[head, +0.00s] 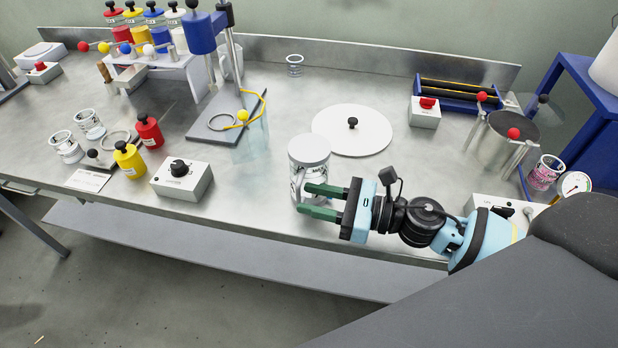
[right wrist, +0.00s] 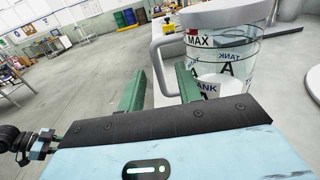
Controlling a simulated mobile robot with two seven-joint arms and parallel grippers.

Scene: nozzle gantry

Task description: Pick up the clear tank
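The clear tank (head: 297,182) stands near the front edge of the bench, with a light grey round top (head: 309,149). In the right wrist view the tank (right wrist: 232,62) is see-through, marked MAX and TANK A, with a grey handle (right wrist: 157,62) on its left side. My right gripper (head: 318,201) is open at the tank's front right. In the wrist view, my right gripper's green fingers (right wrist: 161,90) lie to either side of the handle with gaps showing. Whether a finger touches the tank is unclear. My left gripper is not in view.
A white disc with a black knob (head: 352,130) lies behind the tank. A blue nozzle stand (head: 202,35) is to the left, with a grey base. A white knob box (head: 182,180) and red and yellow bottles (head: 149,131) are left. A metal pot (head: 497,147) stands right.

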